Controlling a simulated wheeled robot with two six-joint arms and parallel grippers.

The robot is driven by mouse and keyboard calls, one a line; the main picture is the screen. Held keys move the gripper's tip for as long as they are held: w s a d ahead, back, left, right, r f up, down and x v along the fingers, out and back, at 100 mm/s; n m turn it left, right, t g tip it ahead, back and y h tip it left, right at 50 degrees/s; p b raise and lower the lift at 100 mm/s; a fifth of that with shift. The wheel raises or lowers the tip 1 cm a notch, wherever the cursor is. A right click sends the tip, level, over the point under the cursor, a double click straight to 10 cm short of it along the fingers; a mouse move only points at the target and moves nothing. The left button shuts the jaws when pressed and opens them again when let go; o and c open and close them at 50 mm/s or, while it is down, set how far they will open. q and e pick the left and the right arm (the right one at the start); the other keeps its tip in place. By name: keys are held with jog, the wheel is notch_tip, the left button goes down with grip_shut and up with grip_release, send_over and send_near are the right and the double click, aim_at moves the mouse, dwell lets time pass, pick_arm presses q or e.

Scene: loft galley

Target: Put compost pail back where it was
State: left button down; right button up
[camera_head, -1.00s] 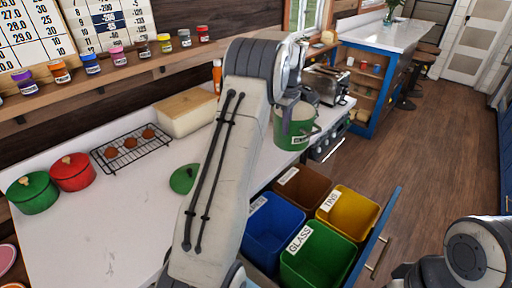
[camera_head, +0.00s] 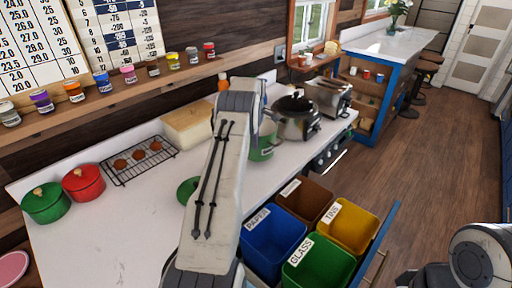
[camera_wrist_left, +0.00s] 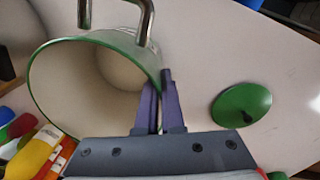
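The green compost pail (camera_head: 262,150) is over the white counter, partly hidden behind my left arm. In the left wrist view its open, pale inside with a green rim (camera_wrist_left: 105,72) and its metal handle show. My left gripper (camera_wrist_left: 160,90) has its fingers close together at the pail's rim and appears to pinch its edge. Whether the pail's base touches the counter, I cannot tell. The green lid (camera_head: 188,189) lies apart on the counter, and in the left wrist view it is right of the pail. My right gripper is out of view.
A silver cooker (camera_head: 294,122) and a toaster (camera_head: 328,96) stand behind the pail. The open drawer with blue (camera_head: 270,242), brown, yellow and green bins is in front. Bare counter (camera_head: 120,235) lies left.

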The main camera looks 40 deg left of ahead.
pick_arm(q)
notch_tip(320, 180, down, 3)
jog(key=shift+f+p, duration=0.1)
jog(key=shift+p, duration=0.75)
jog(key=shift+f, duration=0.2)
jog(key=shift+f, duration=0.1)
jog(key=shift+f+b, duration=0.15)
jog(key=shift+b, duration=0.15)
jog(key=c, duration=1.1)
grip_release()
jog(key=shift+o, duration=0.2)
